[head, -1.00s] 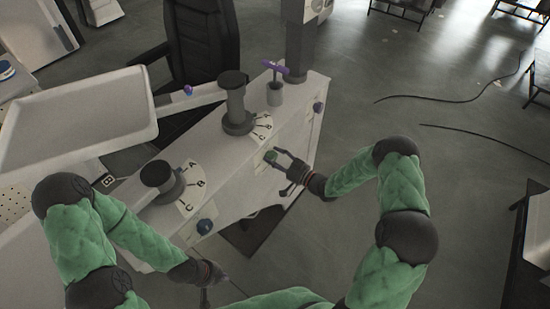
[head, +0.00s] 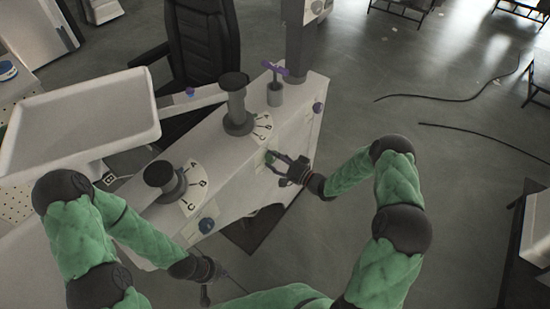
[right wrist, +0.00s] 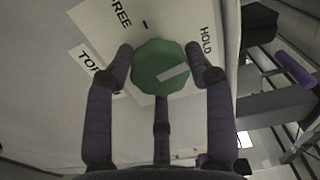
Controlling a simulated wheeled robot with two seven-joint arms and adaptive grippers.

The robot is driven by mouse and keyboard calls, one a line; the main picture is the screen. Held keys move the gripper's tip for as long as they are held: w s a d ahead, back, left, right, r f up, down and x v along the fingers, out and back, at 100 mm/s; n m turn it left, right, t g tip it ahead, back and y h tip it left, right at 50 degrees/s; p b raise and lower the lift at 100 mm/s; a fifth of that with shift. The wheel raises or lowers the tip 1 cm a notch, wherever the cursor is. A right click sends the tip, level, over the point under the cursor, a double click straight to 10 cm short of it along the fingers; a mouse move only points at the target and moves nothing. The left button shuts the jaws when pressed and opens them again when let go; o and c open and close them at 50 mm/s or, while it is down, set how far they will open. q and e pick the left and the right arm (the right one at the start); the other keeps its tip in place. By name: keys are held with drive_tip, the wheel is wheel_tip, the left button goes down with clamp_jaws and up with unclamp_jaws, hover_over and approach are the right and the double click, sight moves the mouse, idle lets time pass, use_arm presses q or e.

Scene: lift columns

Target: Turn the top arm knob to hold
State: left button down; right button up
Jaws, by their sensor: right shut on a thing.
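The top arm knob is a green, many-sided knob (right wrist: 160,66) with a pale pointer line. In the right wrist view it sits on a white label plate printed FREE at upper left, HOLD at right and TOP at left. Its line points right and slightly up, toward the HOLD side. My right gripper (right wrist: 160,68) is shut on the knob, one finger on each side. In the head view this gripper (head: 276,162) is at the console's right side face and partly hides the knob. My left gripper (head: 206,293) hangs low near the bottom edge, its fingers unclear.
The pale console (head: 245,175) carries two dark upright posts (head: 237,105) with A, B, C dials. A purple-handled lever (head: 275,85) stands behind. A white tray (head: 80,120) is at left. Open floor (head: 460,190) lies to the right.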

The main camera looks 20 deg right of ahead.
drive_tip(key=shift+w+d+r+m, duration=0.35)
drive_tip(key=shift+r+m, duration=0.05)
drive_tip(key=shift+m, duration=0.6)
drive_tip(key=o, duration=1.1)
drive_tip(key=shift+f, duration=0.1)
drive_tip(key=shift+s+f, duration=0.1)
drive_tip(key=shift+s+a+f, duration=0.1)
drive_tip(key=v, duration=1.2)
